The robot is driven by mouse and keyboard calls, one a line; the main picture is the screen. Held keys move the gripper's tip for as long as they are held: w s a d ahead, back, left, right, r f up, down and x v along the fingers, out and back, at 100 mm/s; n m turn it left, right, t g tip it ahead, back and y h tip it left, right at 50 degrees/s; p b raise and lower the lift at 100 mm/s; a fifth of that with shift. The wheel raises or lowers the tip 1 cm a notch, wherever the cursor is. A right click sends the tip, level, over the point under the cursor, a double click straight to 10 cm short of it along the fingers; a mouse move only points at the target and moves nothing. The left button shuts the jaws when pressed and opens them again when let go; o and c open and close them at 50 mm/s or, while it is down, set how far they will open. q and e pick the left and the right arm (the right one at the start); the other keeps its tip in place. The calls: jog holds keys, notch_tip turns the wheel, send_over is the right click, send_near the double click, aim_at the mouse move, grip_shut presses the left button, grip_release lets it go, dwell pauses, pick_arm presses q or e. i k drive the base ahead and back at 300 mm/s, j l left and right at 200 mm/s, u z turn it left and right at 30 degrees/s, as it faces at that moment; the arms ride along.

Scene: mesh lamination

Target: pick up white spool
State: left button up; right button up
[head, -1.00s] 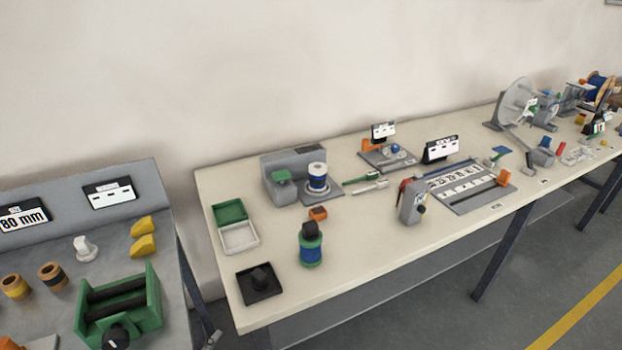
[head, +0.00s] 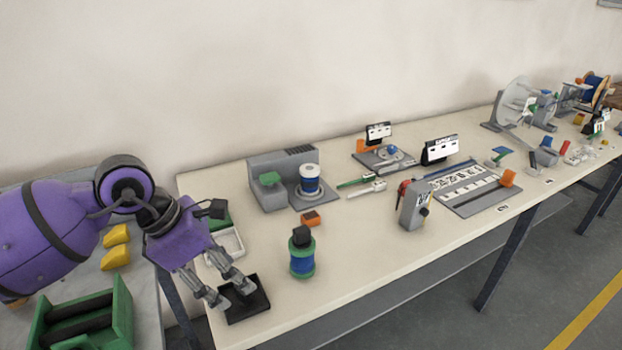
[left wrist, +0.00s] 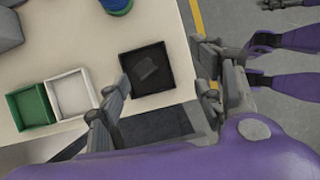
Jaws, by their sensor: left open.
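The white spool (head: 309,172), with a blue band around its middle, stands upright on the round plate of a grey machine (head: 268,183) towards the back left of the long table. My left gripper (head: 232,293) is open and empty, pointing down over the table's front left corner, by a black square tray (head: 252,310). It is well to the left and in front of the white spool, apart from it. In the left wrist view, the open fingers (left wrist: 160,68) straddle the tray's area; the white spool does not show there.
A grey dispenser (head: 413,205) stands to the right.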

aim_at(309, 172)
jog(key=i+l, duration=0.3)
jog(key=i, duration=0.15)
jog(key=i+l, duration=0.25)
jog(key=i, duration=0.15)
jog(key=i+l, duration=0.3)
jog(key=i, duration=0.15)
